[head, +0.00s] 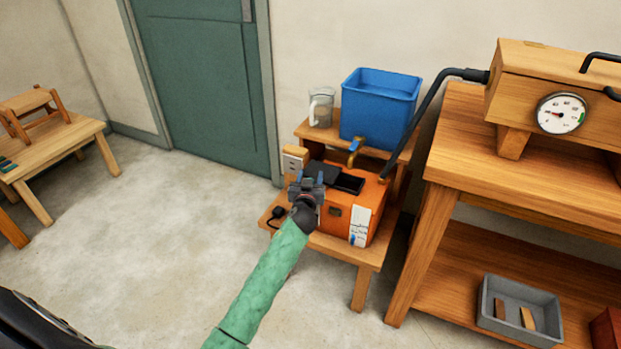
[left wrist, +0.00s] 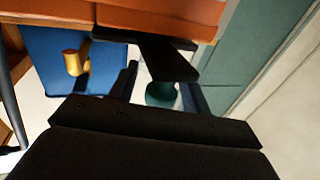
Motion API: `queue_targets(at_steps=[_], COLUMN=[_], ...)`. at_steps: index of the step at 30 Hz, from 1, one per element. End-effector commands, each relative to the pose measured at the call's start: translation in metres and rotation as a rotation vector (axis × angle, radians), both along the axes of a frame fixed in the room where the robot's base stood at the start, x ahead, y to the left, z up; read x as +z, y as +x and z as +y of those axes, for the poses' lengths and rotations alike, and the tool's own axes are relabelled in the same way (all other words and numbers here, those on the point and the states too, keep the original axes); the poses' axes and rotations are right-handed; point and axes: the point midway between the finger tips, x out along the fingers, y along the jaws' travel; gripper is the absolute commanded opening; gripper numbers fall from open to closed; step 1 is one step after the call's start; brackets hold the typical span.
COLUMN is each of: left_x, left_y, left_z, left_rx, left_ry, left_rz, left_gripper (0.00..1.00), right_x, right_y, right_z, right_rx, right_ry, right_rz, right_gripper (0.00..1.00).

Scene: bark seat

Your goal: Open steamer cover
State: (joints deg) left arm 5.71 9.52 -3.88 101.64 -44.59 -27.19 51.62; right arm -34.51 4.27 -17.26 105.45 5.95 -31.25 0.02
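The steamer is an orange box (head: 372,196) on a low wooden stand, with a black cover (head: 322,171) on top. A dark rectangle (head: 349,184) shows beside the cover; I cannot tell whether it is an opening or part of the cover. My left gripper (head: 308,181) is at the near left side of the steamer, with its fingers apart. In the left wrist view the steamer (left wrist: 160,14) is along the top and the black cover (left wrist: 165,58) lies just beyond the spread fingertips (left wrist: 160,88). Contact cannot be made out. My right gripper is out of view.
A blue tank (head: 380,100) with a brass tap (head: 354,150) and a clear jug (head: 321,107) stand on the shelf behind the steamer. A black hose (head: 430,105) runs to a wooden box with a gauge (head: 561,113) on the right bench.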

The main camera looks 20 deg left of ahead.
Motion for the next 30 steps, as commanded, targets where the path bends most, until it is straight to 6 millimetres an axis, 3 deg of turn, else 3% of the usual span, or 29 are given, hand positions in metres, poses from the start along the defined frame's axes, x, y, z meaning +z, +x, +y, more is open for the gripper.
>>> queue_targets(at_steps=[7,21,30], left_x=[-0.002,-0.001,0.0], left_y=[-0.01,-0.069,-0.075], left_z=[-0.003,-0.02,-0.021], left_rx=[0.0,0.0,0.0], left_ry=[-0.002,-0.001,0.0], left_rz=[0.001,0.0,0.0], left_gripper=[0.48,0.48,0.48], right_x=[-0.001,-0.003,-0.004], right_y=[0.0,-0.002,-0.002], right_z=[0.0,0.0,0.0], right_rx=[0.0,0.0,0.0], right_ry=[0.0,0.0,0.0], right_rz=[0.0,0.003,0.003], right_gripper=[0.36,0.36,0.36])
